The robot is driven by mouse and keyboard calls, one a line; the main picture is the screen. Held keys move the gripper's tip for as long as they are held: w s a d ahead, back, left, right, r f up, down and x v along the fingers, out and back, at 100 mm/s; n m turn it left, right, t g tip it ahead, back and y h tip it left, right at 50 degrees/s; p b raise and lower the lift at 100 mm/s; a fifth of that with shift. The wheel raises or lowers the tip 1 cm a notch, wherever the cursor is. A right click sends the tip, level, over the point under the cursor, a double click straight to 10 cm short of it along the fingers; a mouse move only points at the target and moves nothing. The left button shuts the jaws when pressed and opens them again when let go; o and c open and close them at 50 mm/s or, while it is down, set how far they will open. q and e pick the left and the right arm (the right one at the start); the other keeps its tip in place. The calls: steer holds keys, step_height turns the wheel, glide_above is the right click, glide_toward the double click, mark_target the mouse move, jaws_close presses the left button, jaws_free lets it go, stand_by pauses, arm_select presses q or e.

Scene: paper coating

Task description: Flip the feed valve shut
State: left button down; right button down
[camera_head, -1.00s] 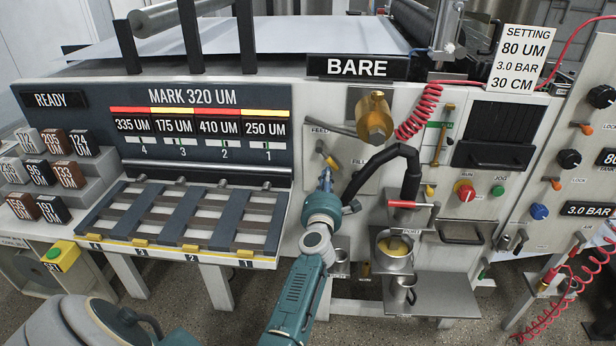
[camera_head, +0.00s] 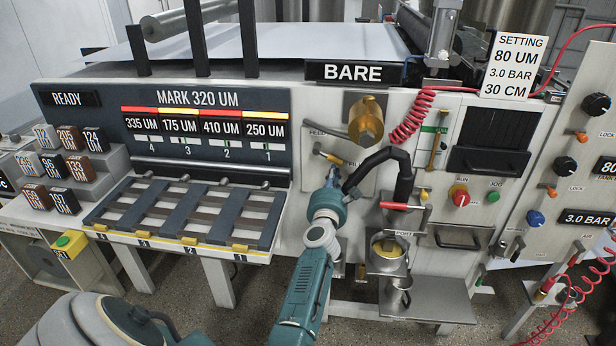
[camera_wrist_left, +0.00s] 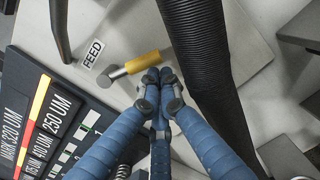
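The feed valve has a yellow handle (camera_head: 331,158) that slopes slightly down to the right, on a light panel under the FEED label. In the left wrist view the yellow handle (camera_wrist_left: 143,62) sits on a grey metal stem, beside the FEED label (camera_wrist_left: 93,52). My left gripper (camera_head: 332,174) is just below the handle. In the left wrist view its blue fingers (camera_wrist_left: 158,78) have their tips together, right at the handle's lower side. The handle is not between them; whether they touch it is hard to tell. My right gripper is not in view.
A thick black hose (camera_head: 378,165) curves just right of the gripper; it also shows close by in the left wrist view (camera_wrist_left: 205,60). A brass roller end (camera_head: 367,120) sticks out above. A slatted rack (camera_head: 185,245) lies to the left. A metal pot (camera_head: 390,262) stands lower right.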

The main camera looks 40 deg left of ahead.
arm_select(q)
steer(key=n, duration=0.1)
steer(key=r+n, duration=0.2)
steer(key=shift+w+d+p, duration=0.3)
steer(key=shift+w+d, duration=0.05)
steer(key=shift+d, duration=0.05)
steer(key=shift+w+d+r+p, duration=0.1)
steer(key=shift+r+p, duration=0.2)
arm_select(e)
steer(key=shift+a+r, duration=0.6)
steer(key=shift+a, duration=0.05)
